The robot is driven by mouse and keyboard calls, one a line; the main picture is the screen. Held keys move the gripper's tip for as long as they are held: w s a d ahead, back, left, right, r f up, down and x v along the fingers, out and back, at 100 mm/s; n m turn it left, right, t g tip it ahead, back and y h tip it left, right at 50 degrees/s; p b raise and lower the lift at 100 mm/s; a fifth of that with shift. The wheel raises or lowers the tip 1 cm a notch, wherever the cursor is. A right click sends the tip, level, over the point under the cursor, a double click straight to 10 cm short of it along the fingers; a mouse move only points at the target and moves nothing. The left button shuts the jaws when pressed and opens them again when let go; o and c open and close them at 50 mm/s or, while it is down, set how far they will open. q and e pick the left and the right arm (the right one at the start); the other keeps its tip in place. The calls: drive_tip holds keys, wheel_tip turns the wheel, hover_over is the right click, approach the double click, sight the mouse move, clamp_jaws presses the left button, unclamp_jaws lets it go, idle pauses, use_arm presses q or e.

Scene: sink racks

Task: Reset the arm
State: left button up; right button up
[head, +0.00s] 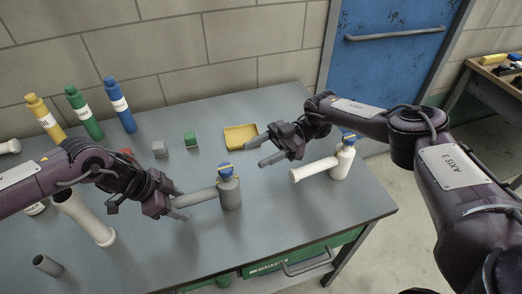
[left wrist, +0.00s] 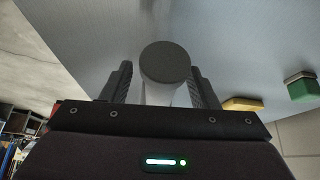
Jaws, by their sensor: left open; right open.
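My left gripper (head: 183,202) is open at the free end of the grey pipe piece (head: 229,192), which has a blue and yellow top and a side tube. In the left wrist view the dark round end of a cylinder (left wrist: 165,62) shows between the spread fingers (left wrist: 158,85), with a gap visible on both sides. My right gripper (head: 256,152) is open and empty, above and left of the white pipe piece (head: 342,160), whose side tube points left. Any contact between the right fingers and that piece cannot be told.
The grey workbench (head: 290,215) holds yellow (head: 45,118), green (head: 84,113) and blue (head: 120,105) bottles, grey (head: 159,149) and green (head: 191,140) blocks, and a yellow tray (head: 241,137). A white tube (head: 85,218) and a short grey tube (head: 47,265) lie front left. The front middle is clear.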

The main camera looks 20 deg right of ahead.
use_arm(q)
drive_tip(key=v, duration=0.7)
drive_tip(key=shift+r, duration=0.3)
